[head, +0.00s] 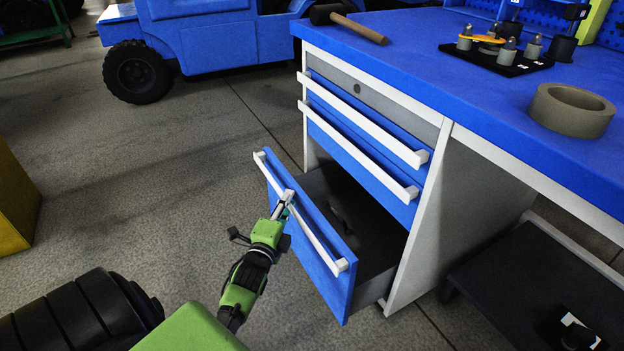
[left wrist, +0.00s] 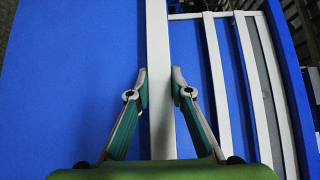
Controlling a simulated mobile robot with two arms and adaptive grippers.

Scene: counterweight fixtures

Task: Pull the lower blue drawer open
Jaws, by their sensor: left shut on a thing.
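The lower blue drawer (head: 335,291) stands pulled out of the workbench cabinet, and its dark interior (head: 345,205) shows behind the front. A long white bar handle (head: 318,240) runs across its front. My left gripper (head: 284,203) is shut on this handle, left of its middle in the head view. In the left wrist view, the fingers of my left gripper (left wrist: 159,88) lie on both sides of the white handle (left wrist: 158,50), with blue drawer front (left wrist: 80,70) beside it. My right gripper is not in view.
Two blue drawers with white handles (head: 365,133) above are closed. A hammer (head: 350,24), a grey ring (head: 571,110) and a black tray (head: 476,60) with small weights sit on the blue benchtop (head: 440,85). A blue vehicle (head: 210,40) stands behind. Floor left of the drawer is clear.

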